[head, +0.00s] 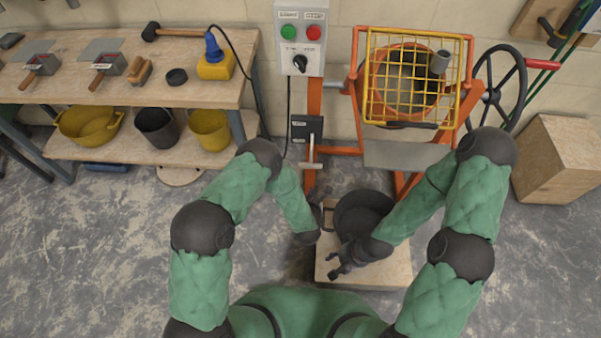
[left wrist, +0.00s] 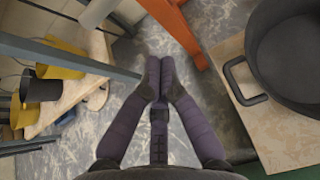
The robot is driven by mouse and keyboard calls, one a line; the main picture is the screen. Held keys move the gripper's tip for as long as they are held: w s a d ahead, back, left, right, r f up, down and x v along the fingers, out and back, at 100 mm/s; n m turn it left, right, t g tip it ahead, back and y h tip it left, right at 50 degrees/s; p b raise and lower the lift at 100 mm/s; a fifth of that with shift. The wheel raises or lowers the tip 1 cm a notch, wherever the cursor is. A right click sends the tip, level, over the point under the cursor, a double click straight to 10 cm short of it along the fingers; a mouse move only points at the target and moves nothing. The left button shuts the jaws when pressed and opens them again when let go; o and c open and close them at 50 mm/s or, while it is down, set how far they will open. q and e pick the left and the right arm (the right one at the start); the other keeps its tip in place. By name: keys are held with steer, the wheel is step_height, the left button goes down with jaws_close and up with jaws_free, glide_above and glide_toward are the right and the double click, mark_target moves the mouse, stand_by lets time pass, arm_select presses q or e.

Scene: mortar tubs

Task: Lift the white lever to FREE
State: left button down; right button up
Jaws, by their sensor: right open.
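The white lever (head: 311,166) sticks out below a dark box (head: 306,128) on the orange frame, under the control panel. Its labels are too small to read. A pale rod at the top left of the left wrist view may be this lever; I cannot be sure. My left gripper (head: 317,214) is below the lever in the head view, apart from it and mostly hidden by its own wrist. In the left wrist view its two fingers (left wrist: 160,64) meet at the tips with nothing between them. My right gripper (head: 340,264) is open and empty over the wooden platform's front left.
A black tub (head: 362,214) stands on a wooden platform (head: 385,275), close right of my left gripper. The orange mixer (head: 404,82) with its yellow grid is behind. A workbench (head: 110,85) with tools and tubs is at left. The floor between is clear.

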arm_select(q)
steer(key=shift+w+a+r+n+t, duration=0.2)
steer(key=shift+w+a+n+t, duration=0.15)
steer(key=shift+n, duration=0.65)
arm_select(e)
steer(key=shift+a+f, duration=0.1)
steer(key=shift+a, duration=0.5)
arm_select(q)
steer(key=b+x, duration=0.5)
steer(key=x, duration=0.5)
steer(key=shift+s+a+r, duration=0.1)
steer(key=shift+s+r, duration=0.1)
steer(key=shift+r, duration=0.8)
steer(key=shift+s+r, duration=0.25)
steer(key=shift+r, duration=0.75)
arm_select(e)
steer(key=shift+f, duration=2.55)
steer(key=shift+r, duration=0.1)
